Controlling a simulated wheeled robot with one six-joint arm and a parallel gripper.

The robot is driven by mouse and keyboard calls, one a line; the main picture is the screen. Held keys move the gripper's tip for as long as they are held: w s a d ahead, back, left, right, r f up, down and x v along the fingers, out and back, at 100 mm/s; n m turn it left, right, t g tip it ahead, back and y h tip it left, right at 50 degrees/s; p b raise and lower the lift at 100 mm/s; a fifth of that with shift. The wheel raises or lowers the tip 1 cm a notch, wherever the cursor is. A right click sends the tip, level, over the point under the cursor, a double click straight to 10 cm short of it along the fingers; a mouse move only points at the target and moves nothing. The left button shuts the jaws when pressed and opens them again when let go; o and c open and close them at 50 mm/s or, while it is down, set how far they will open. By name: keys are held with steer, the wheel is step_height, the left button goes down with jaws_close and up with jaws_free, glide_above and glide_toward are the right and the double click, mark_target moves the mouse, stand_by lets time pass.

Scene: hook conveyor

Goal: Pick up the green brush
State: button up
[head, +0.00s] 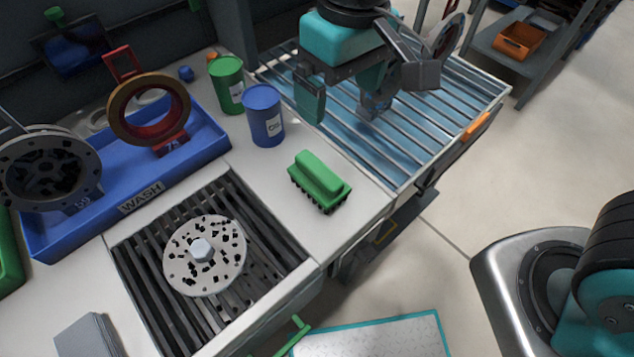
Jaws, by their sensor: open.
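The green brush (320,175) stands upright on the pale worktop, bristles down and green handle on top. It sits between the slatted grate and the roller conveyor, near the worktop's front edge. My gripper (364,93) is at the top of the head view, above the roller conveyor, up and to the right of the brush. It is open, with its jaws well apart. It is empty and not touching the brush. Nothing hides the brush.
A blue can (263,117) and a green can (228,86) stand behind the brush. A blue WASH tray (80,222) holds ring parts at left. A perforated disc (205,262) lies on the grate (170,318). The roller conveyor (415,140) is at right. Worktop around the brush is clear.

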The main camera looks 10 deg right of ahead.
mark_target(318, 168)
steer(key=shift+h, duration=0.3)
steer(key=f, duration=0.4)
steer(key=a+f, duration=0.1)
steer(key=f, duration=0.4)
steer(key=w+a+f, duration=0.1)
steer(key=f, duration=0.4)
steer(key=shift+a+b, duration=0.15)
steer(key=shift+b, duration=0.2)
step_height(318, 168, down, 6)
steer(key=shift+s+a+r, duration=0.15)
steer(key=shift+r, duration=0.05)
steer(key=c, duration=1.1)
